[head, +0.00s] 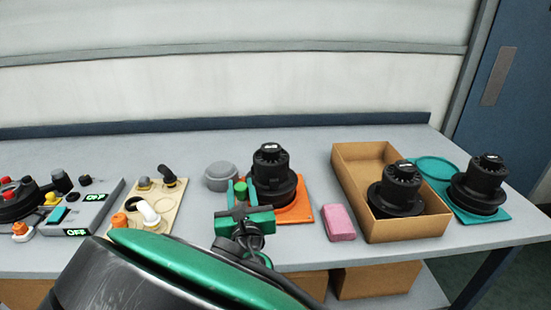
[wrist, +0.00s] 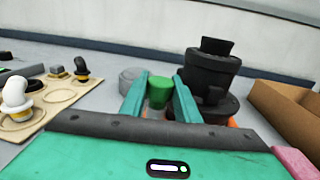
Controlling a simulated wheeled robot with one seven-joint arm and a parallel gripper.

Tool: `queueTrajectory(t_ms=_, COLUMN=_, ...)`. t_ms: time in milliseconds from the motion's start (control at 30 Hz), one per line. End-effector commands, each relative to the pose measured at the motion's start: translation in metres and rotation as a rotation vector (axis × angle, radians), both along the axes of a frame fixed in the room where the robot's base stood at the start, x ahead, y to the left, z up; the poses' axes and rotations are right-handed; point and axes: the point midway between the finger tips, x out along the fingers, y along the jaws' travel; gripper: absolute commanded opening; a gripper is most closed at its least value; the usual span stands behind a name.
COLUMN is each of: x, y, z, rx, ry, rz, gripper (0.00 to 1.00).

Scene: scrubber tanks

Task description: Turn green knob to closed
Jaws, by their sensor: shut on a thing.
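The green knob (wrist: 160,92) shows in the wrist view between the two teal fingers of my gripper (wrist: 158,98), which is shut on it. In the head view the green knob (head: 240,190) also stands between the fingertips of my gripper (head: 241,192), just left of a black round unit (head: 271,180) on an orange plate (head: 302,210). The lower part of the knob and its base are hidden by my gripper. I cannot see any open or closed marking by the knob.
A grey round cap (head: 221,175) stands close behind the knob. To the right are a pink block (head: 339,223), a cardboard box (head: 415,228) and a teal plate (head: 490,213) bearing another black unit. A beige plate (head: 175,190) with fittings and a grey control panel (head: 92,212) lie left.

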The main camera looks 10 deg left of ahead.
Motion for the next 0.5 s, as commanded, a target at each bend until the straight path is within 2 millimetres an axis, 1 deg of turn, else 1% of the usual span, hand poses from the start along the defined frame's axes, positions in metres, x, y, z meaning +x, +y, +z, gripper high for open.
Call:
queueTrajectory(t_ms=267, x=-0.0004, y=0.0004, z=-0.0007, rx=0.001, ry=0.002, rz=-0.186, gripper=0.06)
queueTrajectory(t_ms=500, x=-0.0007, y=0.0015, z=-0.0016, rx=0.001, ry=0.002, rz=-0.410, gripper=0.06)
